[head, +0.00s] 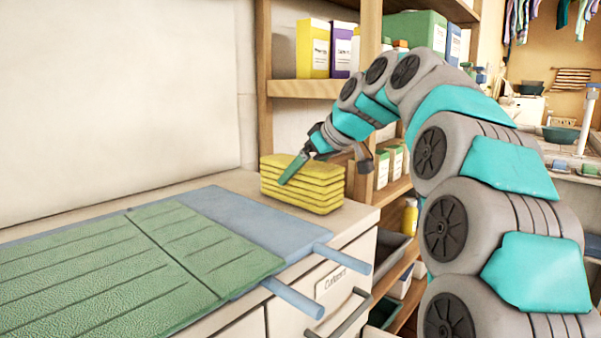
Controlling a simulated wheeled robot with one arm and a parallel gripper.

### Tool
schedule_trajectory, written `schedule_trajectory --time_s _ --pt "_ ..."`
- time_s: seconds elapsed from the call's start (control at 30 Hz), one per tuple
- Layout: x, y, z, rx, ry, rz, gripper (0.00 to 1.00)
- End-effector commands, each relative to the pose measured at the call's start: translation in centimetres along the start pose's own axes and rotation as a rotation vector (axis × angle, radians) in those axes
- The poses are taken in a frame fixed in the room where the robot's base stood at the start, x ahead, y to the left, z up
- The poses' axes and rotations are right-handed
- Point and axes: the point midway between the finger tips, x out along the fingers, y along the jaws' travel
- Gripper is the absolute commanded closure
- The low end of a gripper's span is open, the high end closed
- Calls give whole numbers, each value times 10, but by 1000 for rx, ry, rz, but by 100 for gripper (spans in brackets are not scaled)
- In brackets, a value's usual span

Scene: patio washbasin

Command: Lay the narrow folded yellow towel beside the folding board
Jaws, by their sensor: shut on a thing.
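The narrow folded yellow towel (316,196) is a thick stack of several layers on the counter, near its right end. It lies beside the far right corner of the blue folding board (246,222), with a small gap of bare counter between them. My gripper (293,168) reaches down from the upper right and is shut on the towel. One green finger lies against the towel's near side; the other finger is hidden. I cannot tell whether the towel bears fully on the counter.
The board's two blue handles (344,259) stick out past the counter's front edge. A wooden shelf (305,88) with boxes stands behind the towel. A drawer handle (352,314) juts out below.

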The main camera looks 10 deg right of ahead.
Motion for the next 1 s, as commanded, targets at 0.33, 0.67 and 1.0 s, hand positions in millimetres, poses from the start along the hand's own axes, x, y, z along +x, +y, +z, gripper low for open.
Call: schedule_trajectory --time_s 0.33,0.67,1.0 --pt "2 0 2 0 0 0 80" --pt "2 0 3 0 -1 0 0" --pt "-25 0 1 -1 1 1 0"
